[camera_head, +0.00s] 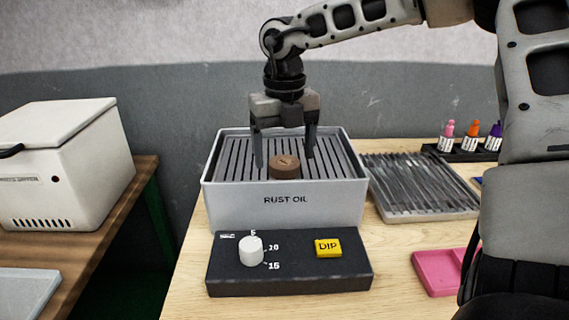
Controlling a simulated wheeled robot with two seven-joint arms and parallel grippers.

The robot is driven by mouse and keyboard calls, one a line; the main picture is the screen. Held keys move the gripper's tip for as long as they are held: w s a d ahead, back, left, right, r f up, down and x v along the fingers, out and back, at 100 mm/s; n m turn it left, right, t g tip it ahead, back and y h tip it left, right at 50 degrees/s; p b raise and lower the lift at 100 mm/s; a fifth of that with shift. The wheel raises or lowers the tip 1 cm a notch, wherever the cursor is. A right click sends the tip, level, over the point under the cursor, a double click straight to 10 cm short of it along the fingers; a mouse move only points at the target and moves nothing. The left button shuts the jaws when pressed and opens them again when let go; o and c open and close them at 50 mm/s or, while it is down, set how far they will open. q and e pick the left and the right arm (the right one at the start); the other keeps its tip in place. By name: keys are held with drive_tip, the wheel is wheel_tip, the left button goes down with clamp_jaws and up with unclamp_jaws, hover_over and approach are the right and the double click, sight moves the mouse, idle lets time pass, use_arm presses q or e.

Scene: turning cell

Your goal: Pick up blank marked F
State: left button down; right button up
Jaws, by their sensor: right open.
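A round brown blank (285,166) sits on the slatted rack inside the grey bin labelled RUST OIL (285,203). A mark shows on its top, too small to read for certain. My right gripper (284,158) points straight down over the bin. Its fingers are open and apart, one on the left and one on the right of the blank, with nothing held. I cannot tell exactly how high the fingertips are above the slats. My left gripper is not in view.
A black control box with a white knob (251,250) and yellow DIP button (328,248) stands in front of the bin. A ribbed metal tray (425,212) lies to the right, bottles (472,135) behind it, a pink tray (436,272) nearer. A white lidded box (62,160) stands left.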

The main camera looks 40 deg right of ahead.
drive_tip(key=shift+f, duration=0.9)
drive_tip(key=c, duration=1.1)
drive_tip(key=shift+r, duration=0.1)
drive_tip(key=shift+c, duration=0.8)
drive_tip(key=shift+r, duration=0.1)
